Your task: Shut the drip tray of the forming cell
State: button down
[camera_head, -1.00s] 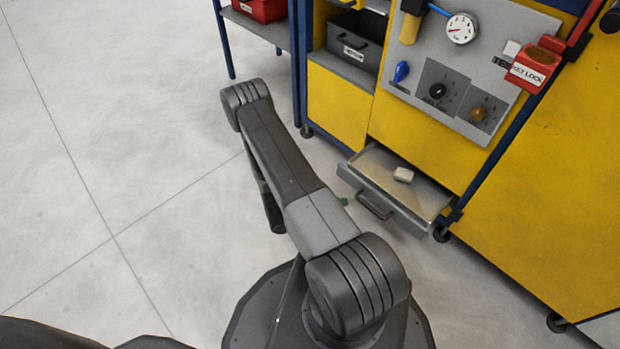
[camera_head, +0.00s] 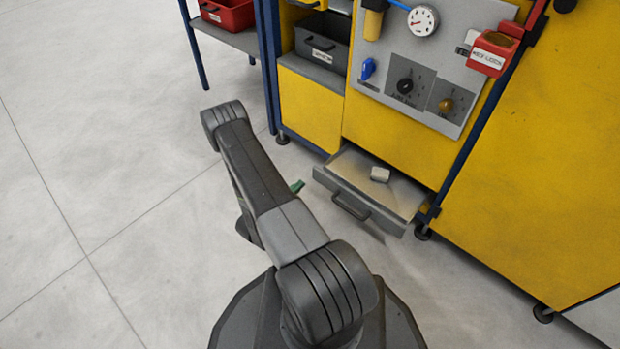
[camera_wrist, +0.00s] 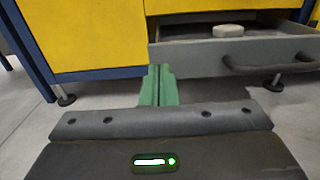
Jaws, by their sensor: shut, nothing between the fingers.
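The drip tray (camera_head: 408,197) is a grey drawer low in the yellow forming cell (camera_head: 400,150). It stands pulled out, with a dark bar handle (camera_head: 350,206) on its front and a small pale block (camera_head: 380,174) inside. In the wrist view the tray front (camera_wrist: 200,58) is ahead and its handle (camera_wrist: 270,64) is to the right. My gripper (camera_wrist: 158,72) has green fingers, shut and empty, pointing at the left part of the tray front. I cannot tell whether they touch it. In the head view only a green fingertip (camera_head: 298,186) shows, left of the tray; my arm hides the rest.
A blue frame post and caster foot (camera_head: 282,138) stand left of the tray. Another foot (camera_head: 423,233) is at its right. A red bin (camera_head: 228,14) sits on a shelf at the upper left. The floor in front and left is clear.

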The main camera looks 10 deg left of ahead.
aim_at(316, 170)
jog(key=b+x, duration=0.2)
jog(key=x, duration=0.4)
jog(key=shift+w+d, duration=0.2)
jog(key=shift+w, duration=0.05)
